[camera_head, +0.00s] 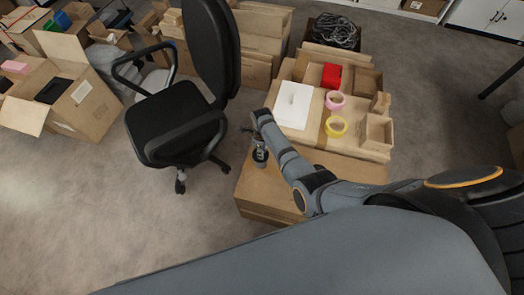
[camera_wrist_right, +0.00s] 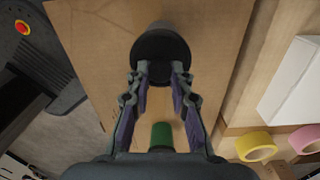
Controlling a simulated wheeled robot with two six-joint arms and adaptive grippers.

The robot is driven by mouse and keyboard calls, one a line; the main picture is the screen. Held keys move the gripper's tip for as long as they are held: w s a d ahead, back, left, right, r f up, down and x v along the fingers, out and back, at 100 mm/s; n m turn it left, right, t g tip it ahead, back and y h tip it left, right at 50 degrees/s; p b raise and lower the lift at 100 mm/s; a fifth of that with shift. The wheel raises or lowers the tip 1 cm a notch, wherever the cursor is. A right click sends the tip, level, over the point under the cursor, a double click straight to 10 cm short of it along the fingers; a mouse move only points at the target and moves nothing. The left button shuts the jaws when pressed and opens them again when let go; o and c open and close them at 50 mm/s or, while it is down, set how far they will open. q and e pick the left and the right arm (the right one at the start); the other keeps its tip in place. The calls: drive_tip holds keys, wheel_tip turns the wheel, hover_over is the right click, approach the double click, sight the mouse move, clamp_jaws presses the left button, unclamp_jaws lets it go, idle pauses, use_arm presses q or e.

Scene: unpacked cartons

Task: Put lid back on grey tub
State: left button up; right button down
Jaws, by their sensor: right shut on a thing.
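The grey tub (camera_head: 260,158) stands upright on a closed carton near its left edge, below my right gripper (camera_head: 259,146). In the right wrist view the tub's grey side (camera_wrist_right: 161,27) shows behind a dark round lid (camera_wrist_right: 160,55). My right gripper (camera_wrist_right: 160,72) is shut on the lid at its near edge. The lid lies in line with the tub's top; I cannot tell whether it touches the rim. My left gripper is not in view.
A green cylinder (camera_wrist_right: 162,136) shows between the fingers, nearer the palm. To the right are a white box (camera_head: 293,105), pink tape (camera_head: 335,101), yellow tape (camera_head: 336,126) and a red item (camera_head: 331,76). An office chair (camera_head: 175,120) stands left of the carton (camera_head: 268,189).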

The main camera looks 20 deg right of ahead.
idle(0.4)
drive_tip(key=c, duration=1.1)
unclamp_jaws()
drive_tip(key=o, duration=0.5)
drive_tip(key=shift+c, duration=0.2)
wheel_tip(320, 180, up, 7)
drive_tip(key=p, duration=0.7)
drive_tip(key=shift+p, duration=0.35)
